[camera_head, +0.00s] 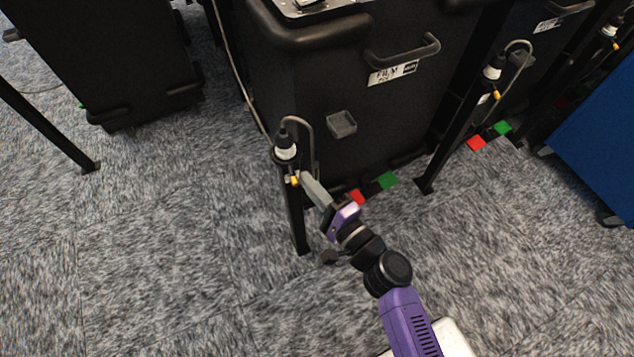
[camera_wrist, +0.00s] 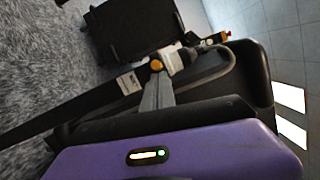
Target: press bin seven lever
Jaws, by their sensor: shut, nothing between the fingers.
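A small lever with a yellow tip (camera_head: 294,181) sits on a post-mounted black and white switch unit (camera_head: 284,148) at the front left corner of a black bin (camera_head: 350,110). My gripper (camera_head: 305,180) is shut and empty, its grey fingertips right beside the yellow tip. I cannot tell whether they touch. In the wrist view, the shut fingers (camera_wrist: 158,82) point at the yellow tip (camera_wrist: 156,65), which shows just beyond them. No number seven is readable on the bin's label (camera_head: 393,73).
More posts with yellow-tipped levers (camera_head: 495,95) stand to the right. Another black bin (camera_head: 105,60) is at the upper left, and a blue panel (camera_head: 600,130) is at the right. Red and green floor markers (camera_head: 387,181) lie by the bin.

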